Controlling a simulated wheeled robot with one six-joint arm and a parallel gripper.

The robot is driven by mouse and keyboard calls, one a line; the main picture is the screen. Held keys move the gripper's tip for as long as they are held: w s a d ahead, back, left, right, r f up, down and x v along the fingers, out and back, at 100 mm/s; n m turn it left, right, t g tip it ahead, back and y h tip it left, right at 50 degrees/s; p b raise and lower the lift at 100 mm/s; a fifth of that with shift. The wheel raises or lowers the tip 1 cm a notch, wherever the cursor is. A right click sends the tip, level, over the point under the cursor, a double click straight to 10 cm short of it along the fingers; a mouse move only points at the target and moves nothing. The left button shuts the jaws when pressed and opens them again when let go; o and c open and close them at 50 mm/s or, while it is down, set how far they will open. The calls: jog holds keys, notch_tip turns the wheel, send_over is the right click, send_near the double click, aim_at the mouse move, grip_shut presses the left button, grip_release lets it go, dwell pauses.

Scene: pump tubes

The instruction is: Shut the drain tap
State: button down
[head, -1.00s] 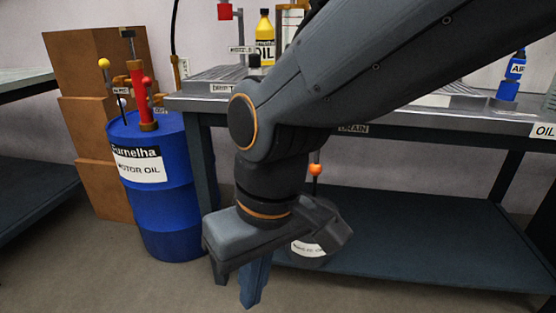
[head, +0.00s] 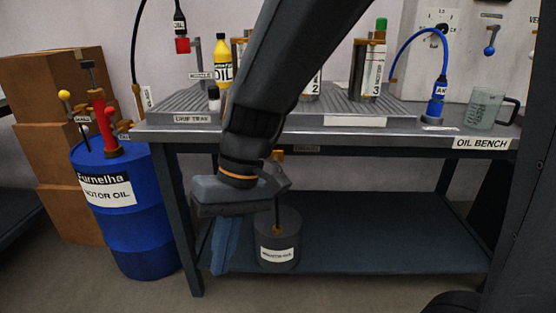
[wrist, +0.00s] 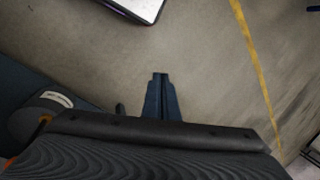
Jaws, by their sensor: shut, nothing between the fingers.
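My gripper (head: 222,268) is shut and empty, pointing down beside the bench's lower shelf, left of the grey can. In the wrist view its fingers (wrist: 160,78) are together over bare floor. A brass fitting with an orange part (head: 277,155) hangs under the bench front, partly hidden by my wrist, and looks like the drain tap. Its handle position cannot be told. A dark pipe runs down from it to the labelled grey can (head: 278,248) on the shelf. The can also shows in the wrist view (wrist: 28,122). My gripper is apart from the tap, below and left of it.
The oil bench (head: 400,142) carries a drip tray (head: 195,119), a yellow oil bottle (head: 222,60), cylinders and a jug (head: 484,106). A blue motor oil drum (head: 130,235) with a red pump stands left, before brown boxes (head: 60,130). Floor in front is clear.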

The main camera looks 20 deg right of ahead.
jog(key=w+d+r+m+y+p, duration=0.3)
jog(key=w+d+r+p, duration=0.2)
jog(key=w+d+p, duration=0.15)
jog(key=w+d+m+t+y+p, duration=0.1)
jog(key=w+d+t+p, duration=0.1)
jog(key=d+p, duration=0.2)
jog(key=w+d+r+m+t+y+p, duration=0.1)
jog(key=w+d+m+t+p, duration=0.1)
jog(key=d, duration=0.9)
jog(key=w+d+r+m+t+y+p, duration=0.1)
jog(key=w+d+m+t+p, duration=0.1)
jog(key=d+p, duration=0.4)
jog(key=shift+w+d+r+t+y, duration=0.25)
jog(key=shift+w+d+t+y, duration=0.25)
jog(key=shift+w+d, duration=0.7)
jog(key=shift+s, duration=0.1)
jog(key=x, duration=1.4)
jog(key=shift+p, duration=0.45)
jog(key=shift+d+f, duration=0.1)
jog(key=shift+f, duration=0.05)
